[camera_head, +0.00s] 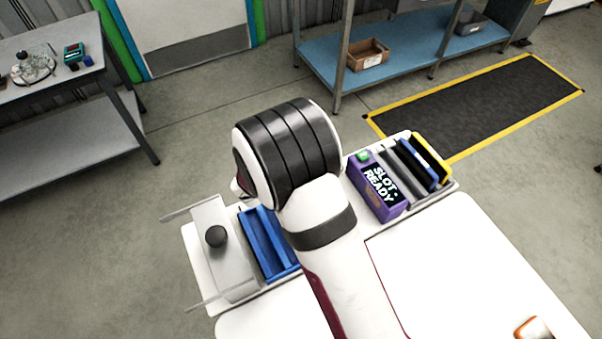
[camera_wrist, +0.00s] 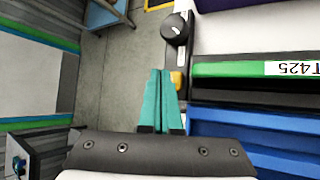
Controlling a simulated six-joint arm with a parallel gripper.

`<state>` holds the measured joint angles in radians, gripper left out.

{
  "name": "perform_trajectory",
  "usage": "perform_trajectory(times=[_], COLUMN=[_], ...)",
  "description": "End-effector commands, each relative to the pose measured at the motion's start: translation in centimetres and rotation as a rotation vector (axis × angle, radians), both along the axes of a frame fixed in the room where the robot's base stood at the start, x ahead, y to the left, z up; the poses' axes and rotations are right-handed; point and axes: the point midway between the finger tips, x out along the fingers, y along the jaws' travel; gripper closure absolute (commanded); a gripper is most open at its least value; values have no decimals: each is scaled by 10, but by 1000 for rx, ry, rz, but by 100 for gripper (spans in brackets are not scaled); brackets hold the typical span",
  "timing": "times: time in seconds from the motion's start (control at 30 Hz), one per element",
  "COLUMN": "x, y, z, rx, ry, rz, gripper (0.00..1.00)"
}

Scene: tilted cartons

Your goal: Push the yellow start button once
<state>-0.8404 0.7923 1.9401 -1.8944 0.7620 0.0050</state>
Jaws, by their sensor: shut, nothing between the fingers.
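My gripper (camera_wrist: 161,75) shows in the wrist view with its two teal fingers together and nothing between them. In the head view my arm covers the middle, and neither the fingers nor the yellow button can be seen.
In the wrist view a green strip labelled T425 (camera_wrist: 235,69) and blue parts (camera_wrist: 250,135) lie right of the fingers. In the head view a purple "SLOT: READY" box (camera_head: 390,207), a blue holder (camera_head: 278,262) and a black knob (camera_head: 215,237) flank my arm.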

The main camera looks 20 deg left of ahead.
Motion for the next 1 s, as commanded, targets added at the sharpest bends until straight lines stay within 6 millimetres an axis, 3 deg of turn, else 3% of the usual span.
perform_trajectory(times=[1.0], x=[0], y=[0], z=[-10], rx=[0], ry=[0], rz=[0], gripper=[100])
